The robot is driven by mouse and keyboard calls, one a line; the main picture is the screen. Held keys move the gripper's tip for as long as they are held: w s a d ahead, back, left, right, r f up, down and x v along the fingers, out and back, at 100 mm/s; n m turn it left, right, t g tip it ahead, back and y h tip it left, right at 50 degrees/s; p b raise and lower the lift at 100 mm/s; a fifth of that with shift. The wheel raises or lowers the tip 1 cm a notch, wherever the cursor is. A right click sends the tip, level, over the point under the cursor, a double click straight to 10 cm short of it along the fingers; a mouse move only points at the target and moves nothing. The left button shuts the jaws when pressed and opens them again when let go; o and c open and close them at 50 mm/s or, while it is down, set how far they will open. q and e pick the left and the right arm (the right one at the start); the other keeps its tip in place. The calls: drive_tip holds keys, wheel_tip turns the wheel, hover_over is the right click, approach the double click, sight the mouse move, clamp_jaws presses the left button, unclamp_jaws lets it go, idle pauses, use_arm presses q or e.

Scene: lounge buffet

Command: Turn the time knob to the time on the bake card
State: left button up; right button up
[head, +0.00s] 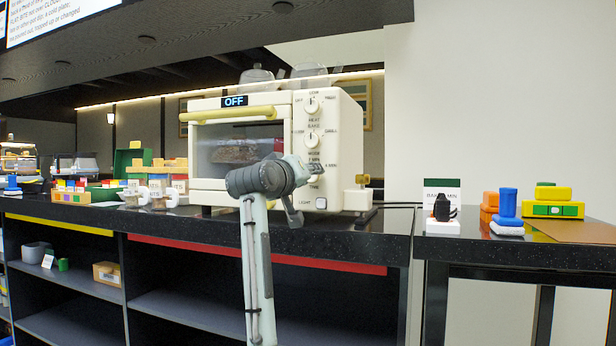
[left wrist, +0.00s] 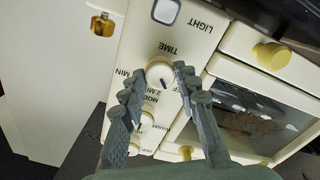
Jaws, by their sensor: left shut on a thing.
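The cream toaster oven (head: 340,150) stands on the dark counter, its door shut and its display reading OFF. The time knob (left wrist: 160,72) is a round cream dial with a dark pointer mark; "TIME" and "2 MIN" show beside it, upside down. My left gripper (head: 300,182) is at the lower front panel and covers much of this knob in the head view. In the left wrist view my left gripper (left wrist: 158,78) has its fingers on either side of the knob, shut on it. The bake card (head: 441,190) stands on the right counter; its number is hard to read. My right gripper is out of view.
Two upper knobs (head: 312,122) sit above on the panel, and the light button (head: 321,203) is below. A yellow door handle (head: 228,114) crosses the front. Blocks (head: 508,203) lie on the right counter. Mugs (head: 158,195) stand left of the oven.

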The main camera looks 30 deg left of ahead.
use_arm(q)
drive_tip(key=shift+m, duration=10.5)
drive_tip(key=shift+f, duration=0.1)
drive_tip(key=o, duration=1.1)
drive_tip(key=shift+o, duration=0.2)
drive_tip(key=v, duration=1.2)
